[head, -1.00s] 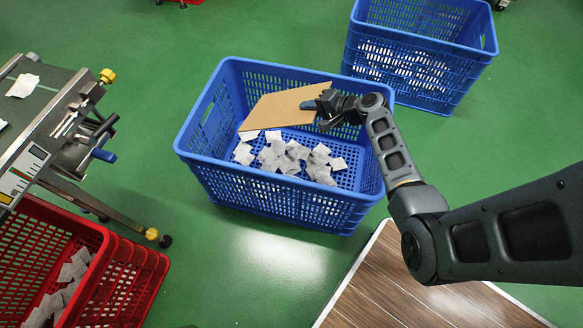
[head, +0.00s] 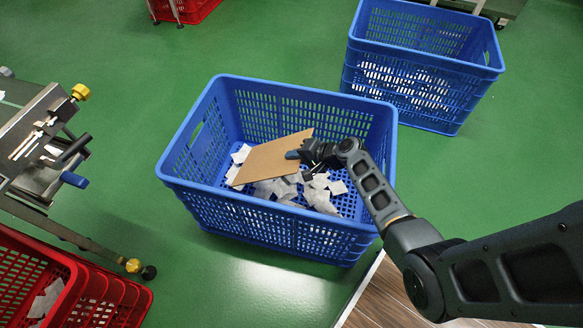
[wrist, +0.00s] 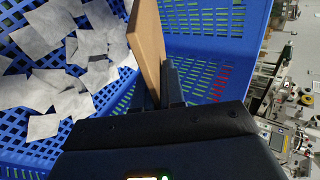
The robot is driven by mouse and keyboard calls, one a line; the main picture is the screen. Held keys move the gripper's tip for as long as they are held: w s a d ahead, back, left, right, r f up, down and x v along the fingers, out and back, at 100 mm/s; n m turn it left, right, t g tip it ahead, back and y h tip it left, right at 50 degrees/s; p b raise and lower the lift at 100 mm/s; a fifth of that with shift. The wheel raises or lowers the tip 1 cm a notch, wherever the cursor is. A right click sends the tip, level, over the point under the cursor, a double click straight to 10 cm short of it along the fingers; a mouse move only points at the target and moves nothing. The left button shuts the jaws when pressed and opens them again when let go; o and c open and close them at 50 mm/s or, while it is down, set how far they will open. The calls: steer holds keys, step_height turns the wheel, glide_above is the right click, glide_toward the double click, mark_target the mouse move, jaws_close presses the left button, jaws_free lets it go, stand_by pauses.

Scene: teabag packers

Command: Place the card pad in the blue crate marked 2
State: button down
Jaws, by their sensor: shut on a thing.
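The card pad (head: 262,162) is a flat tan sheet, held tilted inside the near blue crate (head: 270,228). My gripper (head: 297,154) is shut on its right edge. In the wrist view the pad (wrist: 147,42) shows nearly edge-on between the fingers (wrist: 166,88), with the crate wall (wrist: 215,18) behind it. White teabags (head: 320,192) lie on the crate floor under and beside the pad. I cannot tell whether the pad touches them. No number is readable on either blue crate.
A second blue crate (head: 410,105) with white bags stands behind at right. A red crate (head: 95,295) is at the lower left, below a packing machine (head: 40,140). A wooden surface (head: 385,300) is at the lower right. Green floor is open around the near crate.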

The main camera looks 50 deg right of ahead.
mark_target(271, 158)
steer(key=shift+w+a+f, duration=0.3)
steer(key=shift+a+f, duration=0.1)
steer(key=shift+f+b, duration=1.15)
steer(key=shift+f, duration=0.7)
steer(key=shift+f+b, duration=0.5)
steer(key=shift+f, duration=0.05)
steer(key=shift+f, duration=0.1)
steer(key=c, duration=1.2)
jaws_free()
